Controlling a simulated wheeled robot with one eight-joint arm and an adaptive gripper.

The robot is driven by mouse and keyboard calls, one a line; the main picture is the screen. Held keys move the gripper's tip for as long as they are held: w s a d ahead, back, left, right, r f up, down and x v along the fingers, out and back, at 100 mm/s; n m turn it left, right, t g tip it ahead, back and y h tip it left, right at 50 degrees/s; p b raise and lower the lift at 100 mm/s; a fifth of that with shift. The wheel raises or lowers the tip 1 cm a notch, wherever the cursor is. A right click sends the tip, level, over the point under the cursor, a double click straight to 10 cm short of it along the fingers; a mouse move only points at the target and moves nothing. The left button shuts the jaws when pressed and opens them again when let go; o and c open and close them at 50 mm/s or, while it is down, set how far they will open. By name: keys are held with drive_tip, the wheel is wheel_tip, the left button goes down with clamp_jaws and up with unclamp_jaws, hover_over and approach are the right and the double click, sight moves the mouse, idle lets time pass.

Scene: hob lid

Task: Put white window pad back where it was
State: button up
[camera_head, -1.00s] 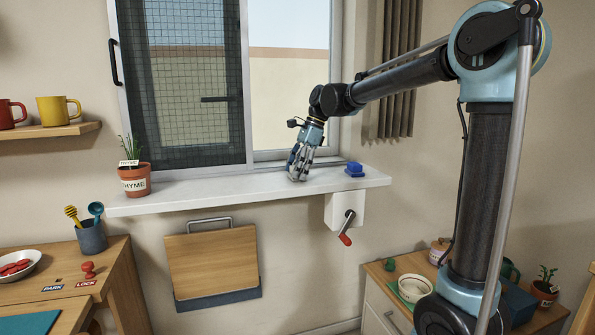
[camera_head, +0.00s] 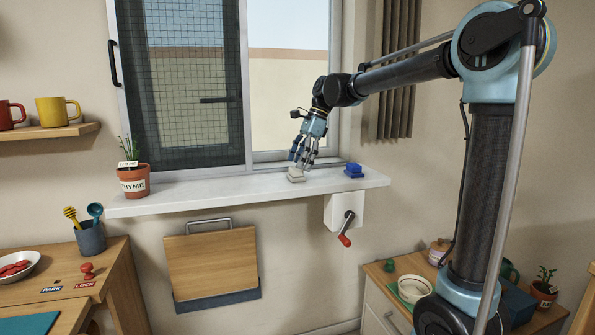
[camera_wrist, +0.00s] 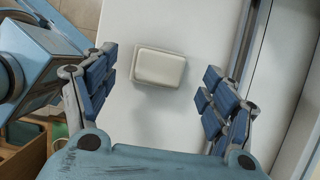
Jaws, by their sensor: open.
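The white window pad (camera_head: 296,174) lies on the white window sill (camera_head: 230,188), left of a blue pad (camera_head: 354,170). In the wrist view the white pad (camera_wrist: 159,67) is a small rounded block lying flat on the sill. My gripper (camera_head: 304,163) is just above it in the head view. In the wrist view my gripper (camera_wrist: 158,88) is open, with one finger on each side of the pad and clear gaps between. The fingers do not touch the pad there.
A potted thyme plant (camera_head: 134,180) stands at the sill's left end. The window frame (camera_head: 290,157) rises behind the sill. A white box with a red-handled crank (camera_head: 345,222) hangs below it. The sill between plant and pad is clear.

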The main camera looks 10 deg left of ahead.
drive_tip(key=v, duration=0.9)
drive_tip(key=s+d+f+n+t, duration=0.1)
drive_tip(key=s+d+f+n, duration=0.2)
drive_tip(key=d, duration=0.8)
drive_tip(key=s+d+f+n+t+h, duration=0.1)
drive_tip(key=s+d+f+n, duration=0.2)
drive_tip(key=s+d+f, duration=0.4)
drive_tip(key=s+d+f+n+t+h, duration=0.1)
drive_tip(key=s+d+f+n, duration=0.2)
drive_tip(key=s+d+f, duration=0.4)
drive_tip(key=s+d+f+n+t+h, duration=0.1)
drive_tip(key=s+d+f+n+h, duration=0.1)
drive_tip(key=s+d+f, duration=0.5)
drive_tip(key=d+f, duration=0.6)
drive_tip(key=f, duration=0.3)
drive_tip(key=shift+d+f+n+t, duration=0.3)
drive_tip(key=shift+d+f+n, duration=0.05)
drive_tip(key=shift+n, duration=0.05)
